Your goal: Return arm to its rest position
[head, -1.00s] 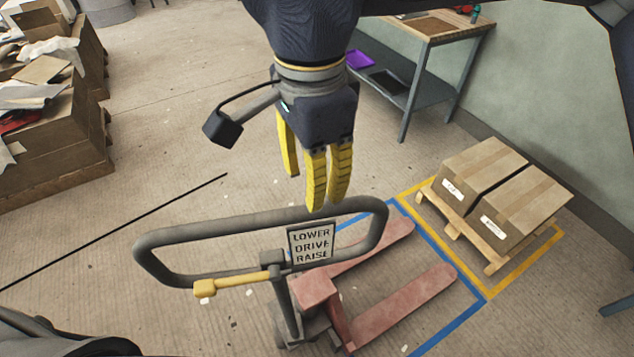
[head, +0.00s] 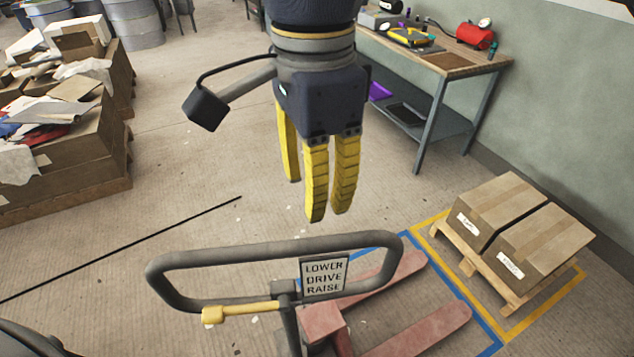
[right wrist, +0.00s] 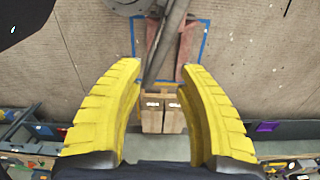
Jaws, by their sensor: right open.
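My right gripper (head: 318,195) hangs fingers-down in the upper middle of the head view, with its yellow fingers apart and nothing between them. In the right wrist view its two yellow fingers (right wrist: 160,80) are spread wide. The grey loop handle (head: 215,255) of a pallet jack, with a yellow lever (head: 240,312) and a sign reading LOWER DRIVE RAISE (head: 324,277), is below the fingertips in the head view, and the gripper looks clear of it. My left gripper is not in view.
Red forks (head: 425,330) lie within a blue floor outline. Two cardboard boxes (head: 540,245) sit on a wooden pallet in a yellow outline. A workbench (head: 440,62) stands at the back right. Stacked cartons (head: 75,150) stand at the left. Open floor (head: 190,170) lies between.

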